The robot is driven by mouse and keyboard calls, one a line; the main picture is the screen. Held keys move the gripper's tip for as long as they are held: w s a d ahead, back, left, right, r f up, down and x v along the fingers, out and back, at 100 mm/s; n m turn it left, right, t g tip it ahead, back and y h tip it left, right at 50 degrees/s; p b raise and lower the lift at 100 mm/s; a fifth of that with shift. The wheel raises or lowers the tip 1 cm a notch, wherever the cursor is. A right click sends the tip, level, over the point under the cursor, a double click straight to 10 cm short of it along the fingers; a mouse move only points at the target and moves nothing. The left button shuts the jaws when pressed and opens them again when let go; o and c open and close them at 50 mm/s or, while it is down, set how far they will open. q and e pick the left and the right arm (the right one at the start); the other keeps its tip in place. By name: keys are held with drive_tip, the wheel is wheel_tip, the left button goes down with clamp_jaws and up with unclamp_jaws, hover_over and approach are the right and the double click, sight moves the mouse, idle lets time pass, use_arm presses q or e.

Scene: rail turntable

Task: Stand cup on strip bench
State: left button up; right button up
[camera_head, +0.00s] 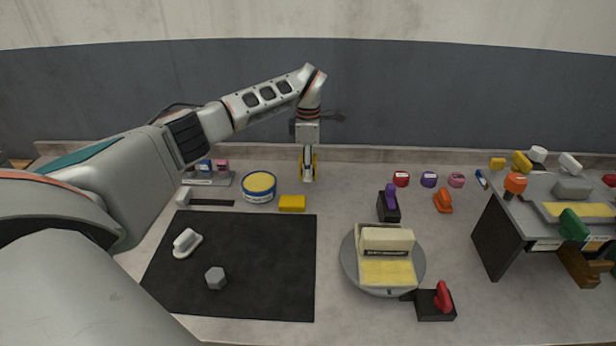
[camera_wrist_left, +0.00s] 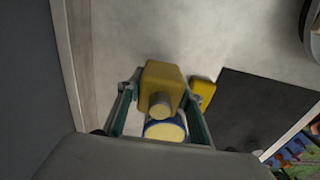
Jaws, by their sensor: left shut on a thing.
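My left gripper (camera_head: 308,178) points down near the back wall, shut on a yellow piece. In the left wrist view, my left gripper (camera_wrist_left: 158,112) has its fingers on either side of this yellow piece (camera_wrist_left: 163,76), which has a short pale round end. I cannot tell for sure whether it is the cup. In the head view the fingers mostly hide it. A raised grey bench (camera_head: 490,241) stands at the right and bears a yellow strip (camera_head: 580,210) among several small things; I cannot tell whether this is the strip bench. My right gripper is not in view.
A yellow-topped round tub (camera_head: 259,187) and a yellow block (camera_head: 292,203) lie left of the gripper. A black mat (camera_head: 255,250) holds a grey block and a white-handled piece. A round turntable (camera_head: 351,270) stands front centre. Several coloured rolls (camera_head: 429,180) lie at the back.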

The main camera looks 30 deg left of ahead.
use_arm(q)
drive_tip(key=shift+f, duration=1.75)
drive_tip(key=shift+f, duration=0.2)
drive_tip(key=o, duration=1.2)
wheel_tip(320, 180, up, 12)
drive_tip(key=shift+s+r+b, duration=0.1)
drive_tip(key=shift+r+b, duration=0.1)
drive_tip(key=shift+b, duration=0.1)
